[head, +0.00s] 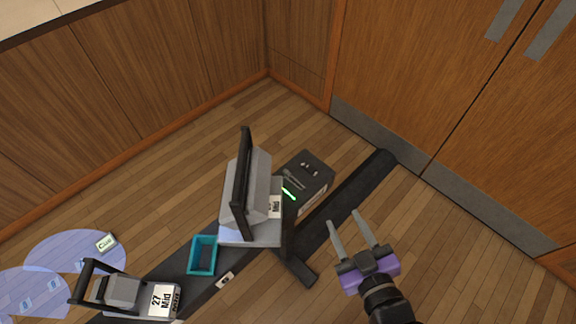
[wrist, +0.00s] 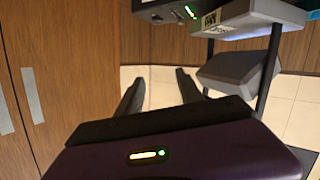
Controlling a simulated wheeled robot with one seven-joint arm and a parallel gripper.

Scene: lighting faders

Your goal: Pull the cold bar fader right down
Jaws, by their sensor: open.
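My gripper (head: 344,217) is open and empty in the head view, with its two pale fingers apart and a purple body behind them. In the wrist view my gripper (wrist: 157,78) has nothing between its dark fingers. A dark box (head: 318,182) with small raised parts on top and a lit green strip stands up and left of the fingers, apart from them. The dark box also shows at the top of the wrist view (wrist: 152,8). I cannot make out which part, if any, is the cold bar fader.
A grey floodlight (head: 250,195) stands beside the box. A second grey lamp (head: 125,293), marked "27 Mid", and a teal tray (head: 202,255) lie lower left. A black beam (head: 350,195) crosses the floor near my gripper.

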